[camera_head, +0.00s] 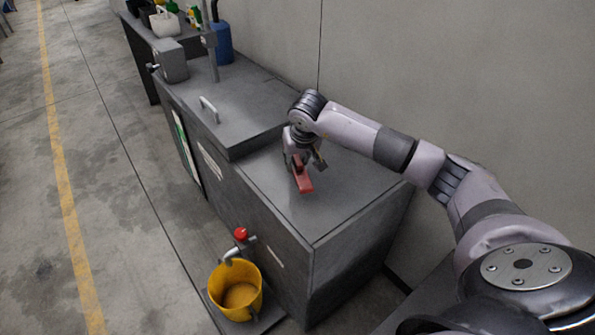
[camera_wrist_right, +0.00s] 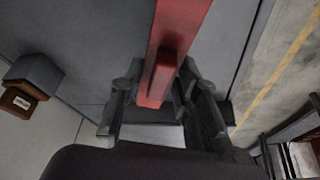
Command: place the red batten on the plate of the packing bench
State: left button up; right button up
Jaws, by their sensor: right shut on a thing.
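The red batten (camera_head: 304,181) is held in my right gripper (camera_head: 303,163), over the bare near end of the grey bench top (camera_head: 335,195). In the right wrist view the red batten (camera_wrist_right: 182,25) runs up from between the two dark fingers of the right gripper (camera_wrist_right: 160,100), with a smaller raised red piece on it. The gripper is shut on the batten. I cannot tell whether the batten touches the top below it. I cannot make out a separate plate in either view. My left gripper is not in view.
A raised lid with a handle (camera_head: 209,109) covers the middle of the bench. A yellow bucket (camera_head: 236,289) stands at its front, below a red-topped tap (camera_head: 241,235). A blue container (camera_head: 222,45) is at the far end. The wall runs close behind. The floor to the left is clear.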

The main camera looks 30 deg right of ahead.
aim_at(297, 174)
notch_tip(297, 174, down, 4)
jog(key=shift+r, duration=0.1)
jog(key=shift+f, duration=0.4)
jog(key=shift+f, duration=0.3)
jog(key=o, duration=1.2)
